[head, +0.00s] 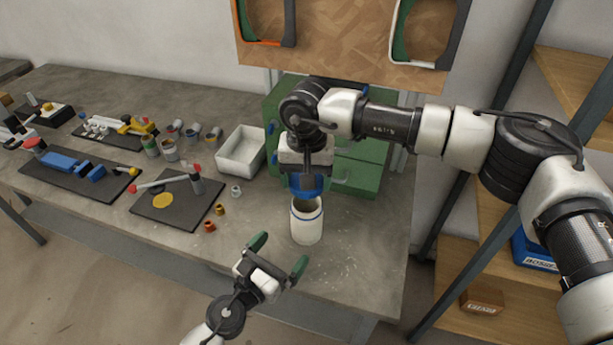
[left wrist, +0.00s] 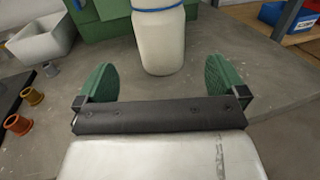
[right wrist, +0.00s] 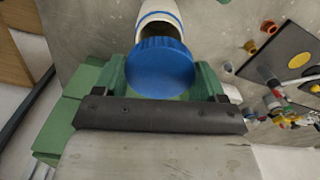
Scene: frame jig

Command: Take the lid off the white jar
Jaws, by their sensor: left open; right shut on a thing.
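The white jar (head: 306,222) stands upright on the workbench, with a blue band near its top and its mouth open. Its body also shows in the left wrist view (left wrist: 160,42) and its rim in the right wrist view (right wrist: 158,12). The blue lid (head: 305,187) is held just above the jar, apart from it. My right gripper (right wrist: 160,75) is shut on the lid (right wrist: 160,68), with a green finger on each side. My left gripper (head: 277,254) is open and empty in front of the jar; its green fingers do not touch it.
A white bin (head: 242,151) and a green drawer cabinet (head: 362,172) stand behind the jar. Small orange and brass bushings (head: 209,226) lie to its left. Dark mats (head: 178,212) with parts fill the left of the bench (head: 330,268). Bare bench lies right of the jar.

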